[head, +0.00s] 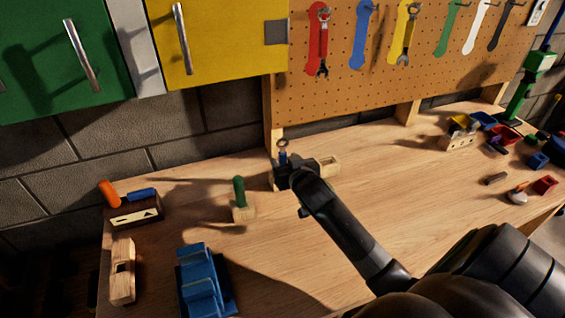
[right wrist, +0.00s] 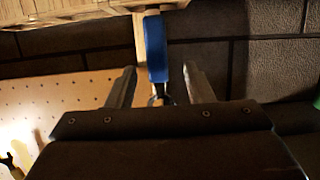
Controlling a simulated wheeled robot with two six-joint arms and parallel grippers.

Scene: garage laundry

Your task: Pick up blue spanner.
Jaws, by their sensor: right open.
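The blue spanner (head: 283,157) stands upright with its metal ring end up, at a wooden block (head: 328,167) at the back of the workbench. In the right wrist view its blue handle (right wrist: 157,45) lies between my two fingers, with a gap on each side; its metal end is partly hidden by the gripper body. My right gripper (head: 287,171) is open around the spanner and not closed on it; it also shows in the right wrist view (right wrist: 159,72). The gripper hides the spanner's lower part in the head view. My left gripper is not in view.
The pegboard (head: 340,95) behind has coloured tool outlines, with a red spanner (head: 322,45) and a yellow one (head: 407,40) hanging. A green-handled tool (head: 239,191) stands left of the gripper. A blue vise-like object (head: 203,285) is in front.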

